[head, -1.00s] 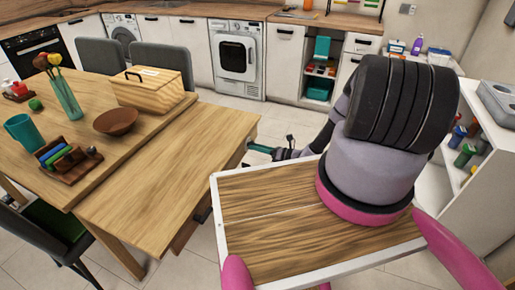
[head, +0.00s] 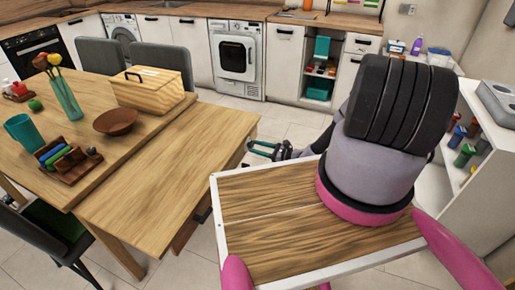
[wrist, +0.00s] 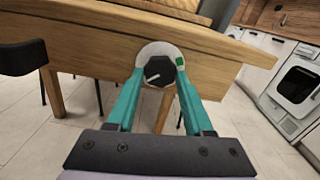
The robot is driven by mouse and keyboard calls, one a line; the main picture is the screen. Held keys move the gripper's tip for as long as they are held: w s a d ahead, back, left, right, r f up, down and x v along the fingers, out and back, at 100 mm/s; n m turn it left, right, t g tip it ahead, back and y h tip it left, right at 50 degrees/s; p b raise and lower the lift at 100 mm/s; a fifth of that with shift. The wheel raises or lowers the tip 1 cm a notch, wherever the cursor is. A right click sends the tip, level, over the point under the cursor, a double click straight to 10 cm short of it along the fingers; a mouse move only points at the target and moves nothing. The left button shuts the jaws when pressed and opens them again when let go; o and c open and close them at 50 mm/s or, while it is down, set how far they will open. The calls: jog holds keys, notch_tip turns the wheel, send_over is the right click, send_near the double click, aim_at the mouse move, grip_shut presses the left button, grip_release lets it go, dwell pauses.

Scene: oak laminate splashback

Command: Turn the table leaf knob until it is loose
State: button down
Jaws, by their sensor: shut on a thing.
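The table leaf knob (wrist: 160,73) is dark and many-sided with a short white line on its face, in the middle of the wrist view. It sits on a round pale plate (wrist: 157,48) on the edge of the wooden table leaf (wrist: 95,42). A green mark (wrist: 181,61) is at the plate's upper right; the white line lies on the knob's left part, away from it. My gripper (wrist: 160,76) is shut on the knob, one teal finger on each side. In the head view my gripper (head: 262,149) is at the leaf's (head: 165,180) right end; the knob is hidden there.
A wooden box (head: 150,90), a brown bowl (head: 115,121), a teal cup (head: 25,133) and a vase (head: 66,98) stand on the table. Dark chairs (head: 160,62) stand around it. An open white shelf (head: 460,185) is at right. Floor shows clear beyond the leaf.

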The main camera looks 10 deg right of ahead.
jog(key=shift+f, duration=0.1)
dwell(0.3)
jog(key=shift+c, duration=1.4)
grip_release()
jog(key=v, duration=1.1)
jog(key=shift+w, duration=0.1)
